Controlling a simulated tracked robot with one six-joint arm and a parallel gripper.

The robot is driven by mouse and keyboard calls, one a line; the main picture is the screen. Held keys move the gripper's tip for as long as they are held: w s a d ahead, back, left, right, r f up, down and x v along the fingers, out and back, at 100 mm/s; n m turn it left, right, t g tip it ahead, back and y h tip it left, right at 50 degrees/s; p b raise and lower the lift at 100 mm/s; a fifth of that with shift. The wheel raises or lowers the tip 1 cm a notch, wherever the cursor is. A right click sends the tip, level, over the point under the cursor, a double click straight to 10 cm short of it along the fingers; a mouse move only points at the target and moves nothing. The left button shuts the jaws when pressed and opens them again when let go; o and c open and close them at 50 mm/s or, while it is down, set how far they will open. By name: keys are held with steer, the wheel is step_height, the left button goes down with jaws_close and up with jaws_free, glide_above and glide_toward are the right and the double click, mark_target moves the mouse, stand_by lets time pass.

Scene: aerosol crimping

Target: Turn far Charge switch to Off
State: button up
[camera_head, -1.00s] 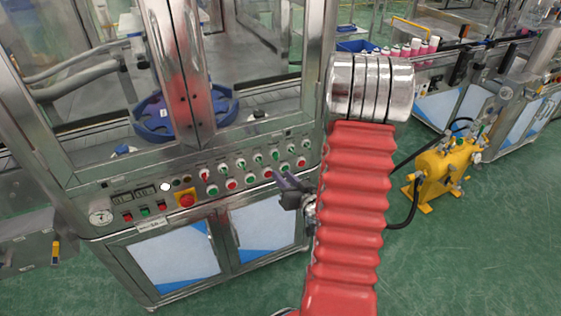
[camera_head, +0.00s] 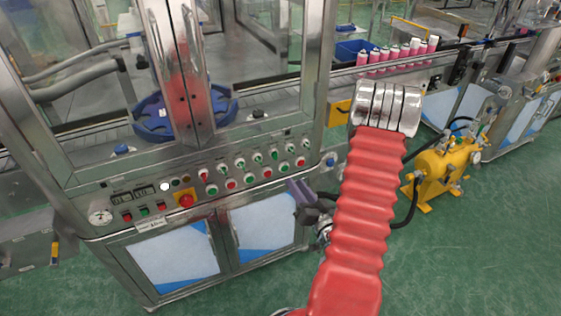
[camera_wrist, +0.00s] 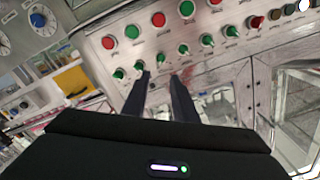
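The control panel (camera_head: 155,190) on the machine's front carries rows of green and red knobs and buttons. Green switches (camera_head: 274,154) stand in its upper row toward the right end; their labels are too small to read, so I cannot tell which is the far Charge switch. My gripper (camera_head: 297,190) is in front of the panel's right part, at its lower edge. In the wrist view, my gripper (camera_wrist: 161,77) has two dark fingers apart with nothing held between them. A green knob (camera_wrist: 139,66) shows beside the left fingertip; contact cannot be told.
Cabinet doors (camera_head: 262,228) lie below. A yellow tank (camera_head: 440,168) with hoses stands on the right. Pink cans (camera_head: 395,58) line a conveyor behind. Green floor is clear at lower right.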

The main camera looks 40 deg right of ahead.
mark_target(277, 157)
steer(key=x, duration=1.3)
steer(key=shift+w, duration=0.1)
steer(key=shift+c, duration=0.2)
